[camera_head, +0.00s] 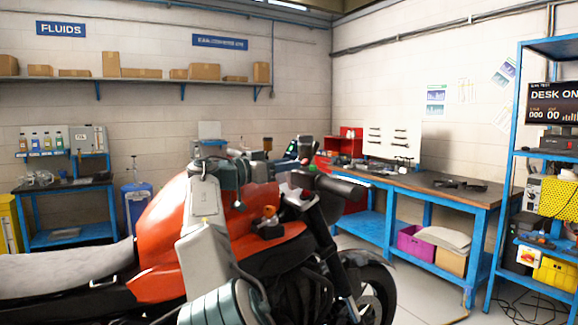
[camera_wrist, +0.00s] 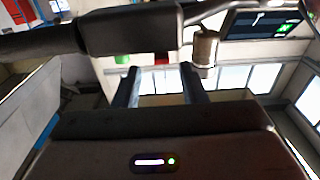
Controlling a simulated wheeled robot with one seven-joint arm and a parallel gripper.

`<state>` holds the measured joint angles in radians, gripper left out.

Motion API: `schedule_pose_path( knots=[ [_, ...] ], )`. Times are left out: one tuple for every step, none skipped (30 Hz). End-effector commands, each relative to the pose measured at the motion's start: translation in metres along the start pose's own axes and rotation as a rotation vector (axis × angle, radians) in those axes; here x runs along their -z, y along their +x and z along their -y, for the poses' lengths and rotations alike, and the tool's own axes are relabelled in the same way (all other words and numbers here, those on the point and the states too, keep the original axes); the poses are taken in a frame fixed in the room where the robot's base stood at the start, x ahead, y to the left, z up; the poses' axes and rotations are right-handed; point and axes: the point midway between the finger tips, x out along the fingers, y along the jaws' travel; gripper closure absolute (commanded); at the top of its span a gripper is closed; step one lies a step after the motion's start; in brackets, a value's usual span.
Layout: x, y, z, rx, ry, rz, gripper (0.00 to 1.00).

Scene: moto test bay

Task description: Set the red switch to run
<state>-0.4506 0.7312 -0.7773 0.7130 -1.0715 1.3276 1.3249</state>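In the wrist view a dark switch housing (camera_wrist: 130,30) sits on the handlebar. A small red part (camera_wrist: 162,58), which looks like the red switch, shows at its lower edge. A small green part (camera_wrist: 122,58) shows to its left. My gripper (camera_wrist: 160,72) is open, with its two dark fingers apart and nothing between them. The red part lies just beyond the fingertips, between them in the picture; I cannot tell whether they touch the housing. The switch's setting cannot be read. In the head view the red motorcycle (camera_head: 160,225) stands partly behind my arm.
A black handlebar grip (camera_wrist: 35,42) extends left of the housing and a small cylindrical reservoir (camera_wrist: 205,48) hangs at its right, close to the right finger. A blue workbench (camera_head: 440,190) stands behind the motorcycle at right.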

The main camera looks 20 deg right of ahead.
Motion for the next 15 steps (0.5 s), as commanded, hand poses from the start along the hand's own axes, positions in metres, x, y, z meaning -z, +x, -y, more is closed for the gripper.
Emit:
schedule_pose_path(
  knots=[
    [-0.002, -0.010, 0.001, 0.004, 0.001, 0.000, 0.62],
    [-0.002, -0.016, 0.001, 0.005, 0.001, -0.001, 0.62],
    [-0.002, -0.025, 0.001, 0.005, 0.001, -0.001, 0.62],
    [-0.002, -0.032, 0.001, 0.005, 0.001, -0.001, 0.62],
    [-0.002, -0.038, 0.001, 0.006, 0.001, -0.001, 0.62],
    [-0.002, -0.049, 0.001, 0.005, 0.001, 0.000, 0.62],
    [-0.002, -0.055, 0.001, 0.005, 0.001, -0.001, 0.62],
    [-0.002, -0.062, 0.001, 0.004, 0.001, -0.001, 0.62],
    [-0.002, -0.072, 0.001, 0.005, 0.001, -0.001, 0.62],
    [-0.002, -0.078, 0.000, 0.004, 0.000, -0.001, 0.62],
    [-0.001, -0.084, 0.000, 0.002, 0.000, -0.001, 0.62],
    [-0.001, -0.092, 0.000, 0.003, 0.000, -0.001, 0.62],
    [-0.001, -0.097, -0.001, 0.002, 0.001, -0.001, 0.62],
    [-0.001, -0.102, -0.001, 0.001, 0.001, -0.001, 0.62],
    [0.000, -0.107, -0.001, 0.001, 0.001, -0.001, 0.62]
  ],
)
